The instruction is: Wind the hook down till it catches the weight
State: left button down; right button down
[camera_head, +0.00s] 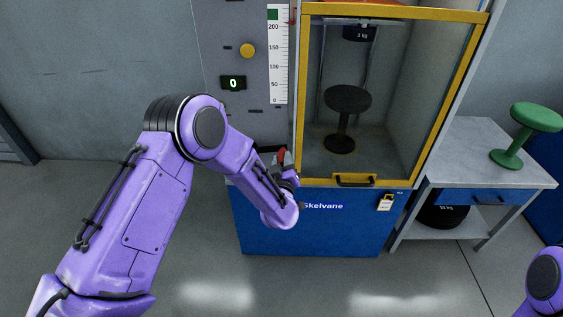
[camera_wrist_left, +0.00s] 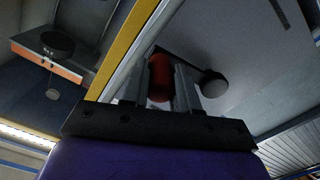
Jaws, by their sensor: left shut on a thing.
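My left gripper (camera_head: 285,170) is shut on a red crank handle (camera_head: 282,154) at the left side of the test cabinet. In the left wrist view the red handle (camera_wrist_left: 160,80) sits between the two grey fingers (camera_wrist_left: 170,85), beside a dark crank part with a round grey end (camera_wrist_left: 213,84).
The cabinet has a yellow-framed front (camera_head: 303,90) and a blue base (camera_head: 300,235). A scale (camera_head: 278,60), a yellow knob (camera_head: 247,50) and a display reading 0 (camera_head: 233,83) are on the grey panel. A bench (camera_head: 470,150) with a green stool (camera_head: 530,120) stands right.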

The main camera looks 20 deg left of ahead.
pick_arm(q)
jog(key=shift+w+a+r+y, duration=0.2)
jog(key=shift+r+y, duration=0.1)
jog(key=shift+r, duration=0.2)
dwell(0.3)
jog(key=c, duration=0.9)
grip_release()
jog(key=shift+o, duration=0.2)
jog(key=shift+s, duration=0.15)
jog(key=shift+s+d+f, duration=0.15)
jog(key=shift+d, duration=0.1)
jog(key=b+v, duration=0.1)
jog(key=v, duration=0.9)
jog(key=shift+s, duration=0.15)
jog(key=shift+a, duration=0.1)
